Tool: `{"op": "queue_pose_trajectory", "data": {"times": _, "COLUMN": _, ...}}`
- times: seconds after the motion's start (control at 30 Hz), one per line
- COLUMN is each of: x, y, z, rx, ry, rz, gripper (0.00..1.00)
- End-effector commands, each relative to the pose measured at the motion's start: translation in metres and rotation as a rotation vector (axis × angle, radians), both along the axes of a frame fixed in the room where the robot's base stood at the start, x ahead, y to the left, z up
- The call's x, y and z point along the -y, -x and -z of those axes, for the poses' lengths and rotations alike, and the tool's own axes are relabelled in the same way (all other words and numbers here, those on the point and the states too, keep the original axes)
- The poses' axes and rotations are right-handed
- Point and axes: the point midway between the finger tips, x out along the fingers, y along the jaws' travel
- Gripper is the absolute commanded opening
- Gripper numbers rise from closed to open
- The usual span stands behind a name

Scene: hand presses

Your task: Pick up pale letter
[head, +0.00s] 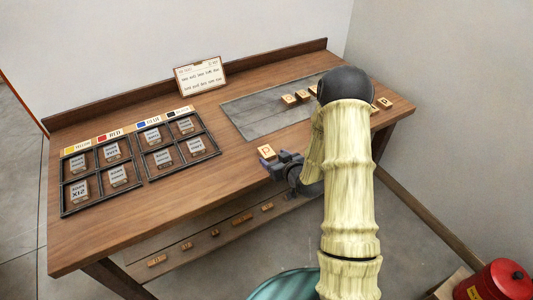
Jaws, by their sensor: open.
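A pale wooden letter block (267,152) with a reddish mark lies on the wooden table (150,225) near its front edge. My gripper (278,165) is dark grey and open, low over the table. It is just in front and slightly right of this block, and its jaws look empty. I cannot tell whether a finger touches the block. Another pale block (385,102) lies at the table's right end. My arm hides part of the table and perhaps more blocks.
A dark divided tray (65,190) at left holds several labelled blocks below colour labels. A printed card (201,75) stands at the back. A grey plate (250,118) lies mid-table. Blocks lie on a lower shelf (205,250). A red canister (495,282) stands on the floor at right.

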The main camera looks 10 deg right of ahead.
Motion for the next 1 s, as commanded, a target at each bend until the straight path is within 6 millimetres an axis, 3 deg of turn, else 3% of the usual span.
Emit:
{"op": "queue_pose_trajectory", "data": {"times": 0.4, "x": -0.013, "y": -0.042, "z": 0.019, "rx": 0.0, "ry": 0.001, "rz": -0.001, "gripper": 0.66}}
{"op": "queue_pose_trajectory", "data": {"times": 0.97, "x": -0.013, "y": -0.043, "z": 0.02, "rx": 0.0, "ry": 0.0, "rz": 0.0, "gripper": 0.66}}
{"op": "queue_pose_trajectory", "data": {"times": 1.0, "x": -0.013, "y": -0.043, "z": 0.02, "rx": 0.0, "ry": 0.0, "rz": 0.0, "gripper": 0.58}}
